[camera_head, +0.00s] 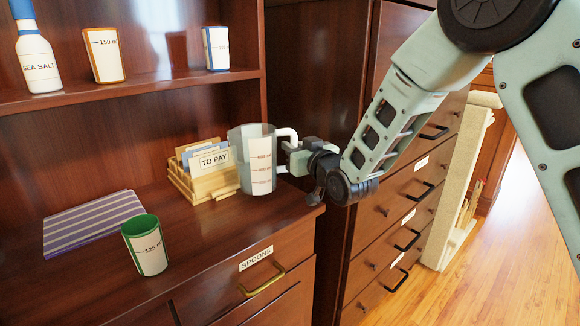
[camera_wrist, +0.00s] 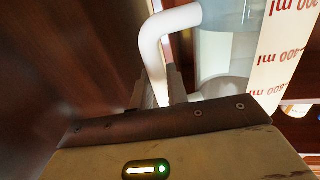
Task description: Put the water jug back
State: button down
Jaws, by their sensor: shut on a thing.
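The water jug (camera_head: 251,160) is a clear grey measuring jug with a white handle and a marked label. It is upright at the right end of the wooden counter (camera_head: 195,239), in front of the letter holder's right side. I cannot tell whether its base touches the counter. My gripper (camera_head: 290,162) comes from the right and is shut on the jug's white handle. In the wrist view the handle (camera_wrist: 165,30) runs down between the fingers, with the jug's clear wall and label beside it. The fingertips are partly hidden.
A green-rimmed 125 ml cup (camera_head: 147,247) and a striped cloth (camera_head: 92,222) lie on the counter. The shelf (camera_head: 150,88) above holds a sea salt bottle (camera_head: 37,62), an orange cup (camera_head: 104,55) and a blue cup (camera_head: 216,48).

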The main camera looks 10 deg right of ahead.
jog(key=shift+f, duration=1.9)
jog(key=shift+f+b, duration=0.2)
jog(key=shift+b, duration=0.1)
jog(key=c, duration=1.4)
grip_release()
